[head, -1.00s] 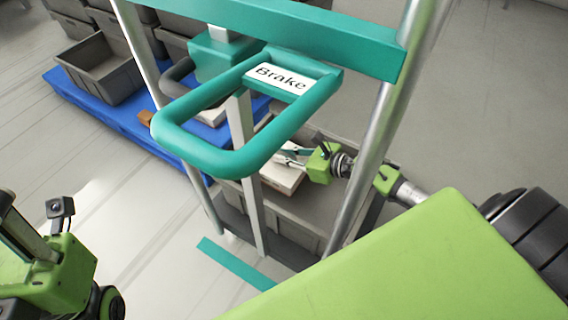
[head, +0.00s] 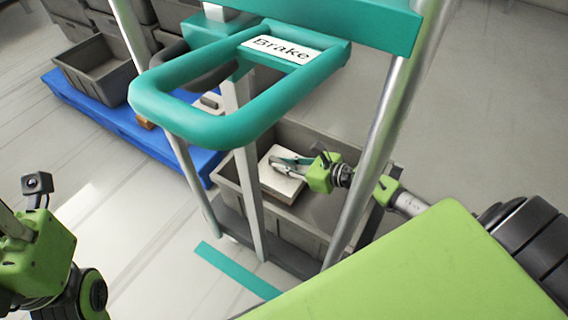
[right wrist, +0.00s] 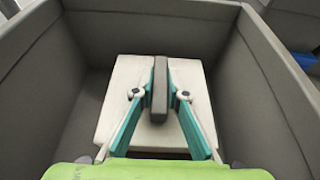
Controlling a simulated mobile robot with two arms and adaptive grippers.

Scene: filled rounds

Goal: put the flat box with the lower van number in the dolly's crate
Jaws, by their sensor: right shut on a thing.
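The dolly's grey crate (head: 226,184) stands behind the teal handle frame and shows partly through it. My right gripper (head: 277,163) is down inside the crate, shut on the dark grip of a flat white box (head: 284,186). In the right wrist view the fingers (right wrist: 160,92) close on the grip (right wrist: 160,70) and the box (right wrist: 120,100) lies within the crate's walls (right wrist: 265,95). I cannot tell whether it touches the crate floor. No van number is readable. Another flat white box (head: 209,103) with a dark grip lies on the blue pallet. My left gripper's fingers do not show.
The teal handle with the "Brake" label (head: 283,49) and metal posts (head: 388,120) stand in front of the crate. The blue pallet (head: 110,118) holds grey crates (head: 97,72) and a small brown thing (head: 146,123). The floor at the right is clear.

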